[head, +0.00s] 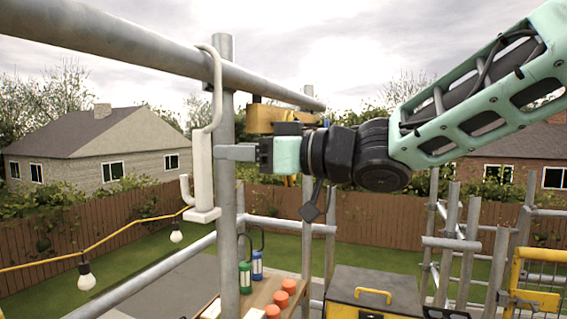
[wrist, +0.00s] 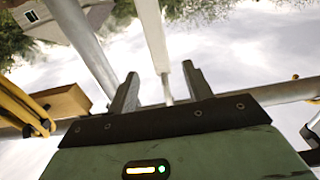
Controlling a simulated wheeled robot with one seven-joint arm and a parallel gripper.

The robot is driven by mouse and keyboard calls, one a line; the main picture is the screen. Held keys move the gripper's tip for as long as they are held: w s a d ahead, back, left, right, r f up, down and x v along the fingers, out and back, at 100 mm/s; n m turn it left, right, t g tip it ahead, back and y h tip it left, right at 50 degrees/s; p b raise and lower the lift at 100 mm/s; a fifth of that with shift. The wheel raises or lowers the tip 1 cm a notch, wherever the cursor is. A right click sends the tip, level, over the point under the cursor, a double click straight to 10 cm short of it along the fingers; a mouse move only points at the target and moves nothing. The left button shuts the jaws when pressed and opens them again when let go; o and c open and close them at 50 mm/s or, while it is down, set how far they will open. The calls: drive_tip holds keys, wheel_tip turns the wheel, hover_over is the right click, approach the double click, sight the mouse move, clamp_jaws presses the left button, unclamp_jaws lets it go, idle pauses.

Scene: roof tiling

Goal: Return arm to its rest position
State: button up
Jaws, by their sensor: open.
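My gripper (head: 220,152) reaches in from the right in the head view, its fingers pointing left across the upright scaffold pole. In the wrist view the two fingers (wrist: 160,71) stand apart. A white hanger (head: 202,165) hangs by its curved hook over the top scaffold tube (head: 130,45), with a flat foot and an upturned hook below. Its white stem (wrist: 152,35) shows between and beyond the fingers in the wrist view. The fingertips are close to the stem; I cannot tell whether they touch it.
Upright scaffold poles (head: 229,250) stand close to my gripper. A yellow cable with bulbs (head: 86,277) runs at the left. Below are a wooden table with lanterns (head: 257,265) and orange-topped items (head: 289,286), and a black and yellow toolbox (head: 372,293). Open air lies left of the hanger.

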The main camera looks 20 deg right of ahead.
drive_tip(key=b+v, duration=0.1)
drive_tip(key=v, duration=0.6)
wheel_tip(320, 180, down, 24)
drive_tip(key=s+m+g+h+b, duration=0.15)
drive_tip(key=m+h+b, duration=0.25)
drive_tip(key=h, duration=0.5)
drive_tip(key=s+f+g+h, duration=0.2)
drive_tip(key=s+f+g, duration=0.2)
drive_tip(key=s+f, duration=0.3)
drive_tip(key=s+f+n+g+h+b, duration=0.1)
drive_tip(key=s+f+g, duration=0.4)
drive_tip(key=s, duration=0.7)
wheel_tip(320, 180, down, 2)
drive_tip(key=shift+d+h+b, duration=0.2)
drive_tip(key=shift+h+b, duration=0.1)
drive_tip(key=shift+h, duration=0.5)
drive_tip(key=shift+w+g, duration=0.1)
drive_tip(key=shift+g, duration=0.15)
